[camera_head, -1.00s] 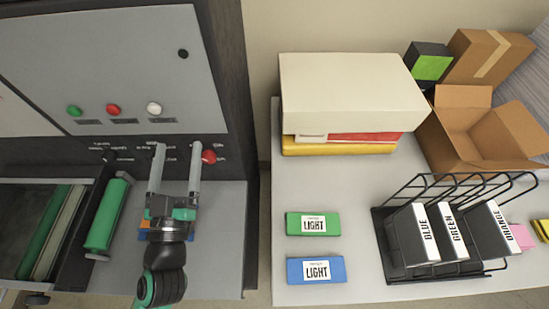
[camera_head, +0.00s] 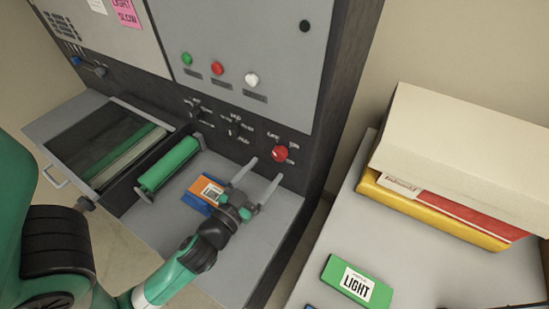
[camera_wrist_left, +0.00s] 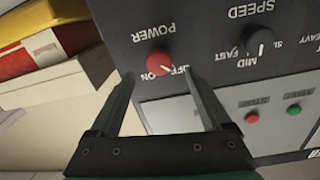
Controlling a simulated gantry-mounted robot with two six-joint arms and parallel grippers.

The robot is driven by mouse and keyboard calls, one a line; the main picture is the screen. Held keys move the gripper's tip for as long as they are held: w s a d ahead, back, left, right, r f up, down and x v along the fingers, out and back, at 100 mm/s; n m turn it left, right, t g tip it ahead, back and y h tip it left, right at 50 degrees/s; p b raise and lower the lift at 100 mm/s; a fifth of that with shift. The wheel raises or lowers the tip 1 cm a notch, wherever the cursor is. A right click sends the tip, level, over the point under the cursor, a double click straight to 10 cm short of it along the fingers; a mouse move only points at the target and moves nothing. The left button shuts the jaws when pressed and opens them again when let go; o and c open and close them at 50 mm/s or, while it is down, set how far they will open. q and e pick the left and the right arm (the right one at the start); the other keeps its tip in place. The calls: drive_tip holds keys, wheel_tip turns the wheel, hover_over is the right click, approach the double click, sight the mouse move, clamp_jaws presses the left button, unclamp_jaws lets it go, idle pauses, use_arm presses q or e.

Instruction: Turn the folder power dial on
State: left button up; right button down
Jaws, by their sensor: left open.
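The folder power dial is a red round knob (camera_head: 280,154) on the dark control strip of the machine. In the left wrist view the red dial (camera_wrist_left: 160,62) sits below the word POWER, with OFF and ON lettering beside it; the labels appear upside down. My left gripper (camera_head: 262,174) is open, its two fingers pointing at the panel just short of the red dial. In the left wrist view the open fingers (camera_wrist_left: 156,82) stand on either side of the dial's lower part, apparently not touching it. My right gripper is not in view.
A black speed dial (camera_wrist_left: 260,42) is beside the power dial. Green, red and white buttons (camera_head: 217,68) are on the grey panel above. A green roller (camera_head: 168,164) and an orange-and-blue pack (camera_head: 204,190) lie left of my gripper. Boxes (camera_head: 460,145) stand on the right table.

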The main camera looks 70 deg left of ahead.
sight(277, 157)
use_arm(q)
drive_tip(key=p+x, duration=0.1)
drive_tip(key=x, duration=0.4)
drive_tip(key=shift+w+a, duration=0.1)
drive_tip(key=shift+w, duration=0.2)
clamp_jaws()
